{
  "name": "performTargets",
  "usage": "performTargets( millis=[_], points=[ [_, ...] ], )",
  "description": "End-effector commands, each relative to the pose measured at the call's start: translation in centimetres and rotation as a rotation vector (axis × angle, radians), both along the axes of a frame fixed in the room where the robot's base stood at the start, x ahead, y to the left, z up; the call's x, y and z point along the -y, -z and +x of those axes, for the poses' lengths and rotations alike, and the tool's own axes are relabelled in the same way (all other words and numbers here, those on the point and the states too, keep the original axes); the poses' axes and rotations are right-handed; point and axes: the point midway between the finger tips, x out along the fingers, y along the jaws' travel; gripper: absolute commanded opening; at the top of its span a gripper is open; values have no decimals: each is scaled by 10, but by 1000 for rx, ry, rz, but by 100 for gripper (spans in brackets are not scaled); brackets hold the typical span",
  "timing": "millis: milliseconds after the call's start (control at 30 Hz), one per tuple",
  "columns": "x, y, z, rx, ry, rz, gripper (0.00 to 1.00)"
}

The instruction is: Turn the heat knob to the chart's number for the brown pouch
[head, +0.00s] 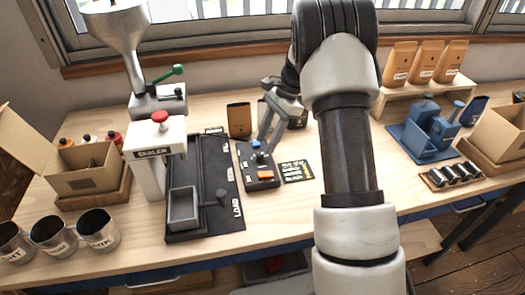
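A dark control box (262,181) stands mid-table, with a blue knob (255,145) on top and an orange switch (265,175) at its front. The knob's markings are too small to read. A black chart card (298,171) with small light and yellow writing lies right of the box; its numbers are not legible. A brown pouch (239,120) stands upright behind the box. My gripper (259,139) reaches down from behind my arm, its fingers just above or at the knob. Contact and finger gap cannot be made out.
A black tray marked LOAD (203,226) and a white sealer (158,140) stand left of the box. Metal cups (98,230) and an open carton (85,170) are further left. Tan pouches (425,60) and blue tools (425,115) are at right.

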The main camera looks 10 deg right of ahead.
Motion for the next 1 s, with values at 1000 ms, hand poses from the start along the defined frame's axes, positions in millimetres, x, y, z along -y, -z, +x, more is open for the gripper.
performTargets(
  millis=[1000],
  points=[
    [-17,41,-4,1,-2,0,0]
  ],
)
